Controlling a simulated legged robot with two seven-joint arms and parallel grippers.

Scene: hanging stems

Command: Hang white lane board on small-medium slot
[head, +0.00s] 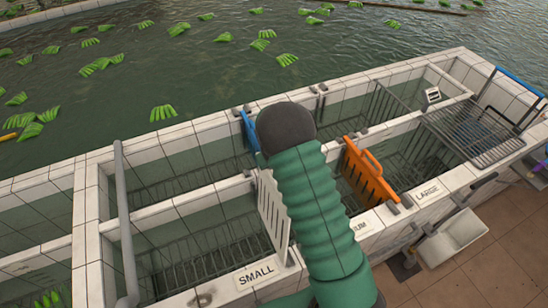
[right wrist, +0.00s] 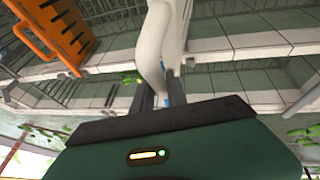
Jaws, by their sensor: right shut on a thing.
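The white lane board (head: 273,212), with slots along its lower edge, stands upright between the SMALL-labelled bay and the bay to its right, whose label is partly hidden. My green right arm covers its right side in the head view. Whether it sits in the slot there cannot be told. In the right wrist view, my right gripper (right wrist: 162,92) is shut on the white board's curved handle (right wrist: 153,45). In the head view this grip is hidden behind my arm. My left gripper is in neither view.
An orange lane board (head: 366,172) stands on the divider towards the LARGE bay, just right of my arm. A blue board (head: 249,132) is in the far row. A wire basket (head: 470,133) is at right. White tiled walls (head: 150,150) edge the bays; green bunches float beyond.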

